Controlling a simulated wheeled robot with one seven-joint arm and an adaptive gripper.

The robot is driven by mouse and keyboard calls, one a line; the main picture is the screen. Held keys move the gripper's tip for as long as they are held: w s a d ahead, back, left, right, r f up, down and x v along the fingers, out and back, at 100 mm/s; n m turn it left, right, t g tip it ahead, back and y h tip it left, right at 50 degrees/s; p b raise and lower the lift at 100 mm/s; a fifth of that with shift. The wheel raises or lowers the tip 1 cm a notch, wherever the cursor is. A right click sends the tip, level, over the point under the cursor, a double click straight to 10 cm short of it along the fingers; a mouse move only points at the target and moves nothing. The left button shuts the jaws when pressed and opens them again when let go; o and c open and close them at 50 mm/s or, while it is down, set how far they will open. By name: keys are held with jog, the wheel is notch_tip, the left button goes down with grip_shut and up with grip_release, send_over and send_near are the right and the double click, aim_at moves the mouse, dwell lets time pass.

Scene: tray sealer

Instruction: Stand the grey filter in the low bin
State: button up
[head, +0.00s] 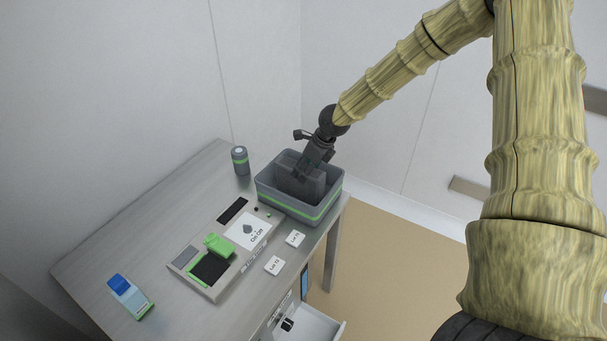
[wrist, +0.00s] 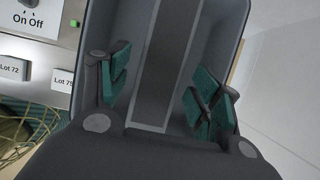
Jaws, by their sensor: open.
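The low bin (head: 284,205) is grey with a green stripe and stands at the table's right end. The grey filter (head: 290,163) is a dark grey slab inside the bin and looks upright. In the wrist view the filter (wrist: 167,60) shows as a long grey strip between the fingers. My gripper (head: 301,174) reaches down into the bin from above. In the wrist view my gripper (wrist: 162,88) is open, with one green-padded finger on each side of the filter and gaps between. The filter's lower part is hidden.
A tray sealer (head: 220,262) with a green part lies left of the bin. A grey canister (head: 240,161) stands behind it. Two lot cards (head: 295,239) lie at the front edge. A blue-and-white carton (head: 131,298) is at near left. An open drawer (head: 308,326) juts out below.

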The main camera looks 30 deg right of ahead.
jog(key=v, duration=0.5)
jog(key=shift+s+r, duration=0.1)
jog(key=shift+r, duration=0.1)
jog(key=shift+d, duration=0.1)
